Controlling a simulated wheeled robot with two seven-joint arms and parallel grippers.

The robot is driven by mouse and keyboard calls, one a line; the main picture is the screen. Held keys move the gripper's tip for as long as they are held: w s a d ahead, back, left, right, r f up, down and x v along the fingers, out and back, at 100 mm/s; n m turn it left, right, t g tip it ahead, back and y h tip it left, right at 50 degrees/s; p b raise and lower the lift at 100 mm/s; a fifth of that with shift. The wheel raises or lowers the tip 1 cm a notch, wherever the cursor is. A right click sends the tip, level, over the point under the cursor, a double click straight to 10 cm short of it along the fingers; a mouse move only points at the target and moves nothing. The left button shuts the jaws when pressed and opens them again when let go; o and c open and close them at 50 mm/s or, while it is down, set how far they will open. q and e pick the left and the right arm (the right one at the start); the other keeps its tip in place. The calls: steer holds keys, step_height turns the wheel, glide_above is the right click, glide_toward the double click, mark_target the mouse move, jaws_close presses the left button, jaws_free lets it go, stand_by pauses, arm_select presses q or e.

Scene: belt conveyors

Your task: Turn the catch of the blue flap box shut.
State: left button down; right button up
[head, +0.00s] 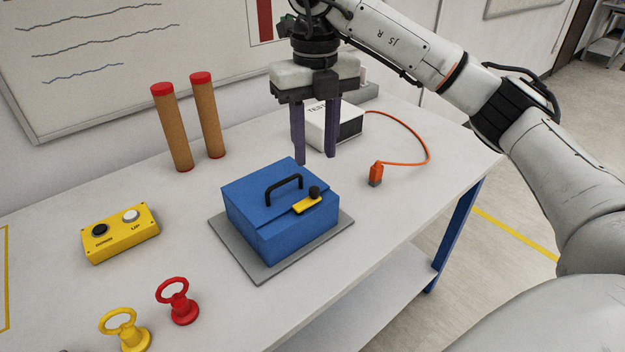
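The blue flap box (270,223) stands on a grey base plate (247,263) on the white table. Its lid lies down and carries a black arched handle (284,183). The catch (306,204) is a yellow bar with a black knob (314,192), lying at the lid's right front edge. My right gripper (315,160) points down behind the box, above and apart from it. Its two dark purple fingers are spread with nothing between them. My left gripper is not in view.
A white tester box (335,128) with an orange cable and plug (375,173) stands behind my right gripper. Two brown red-capped cylinders (190,128), a yellow button box (120,233), and red (178,302) and yellow (124,330) ring-topped pieces stand left.

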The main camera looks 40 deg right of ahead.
mark_target(314, 188)
step_height(314, 188, down, 8)
steer(key=shift+f, duration=0.1)
stand_by(0.4)
jaws_close()
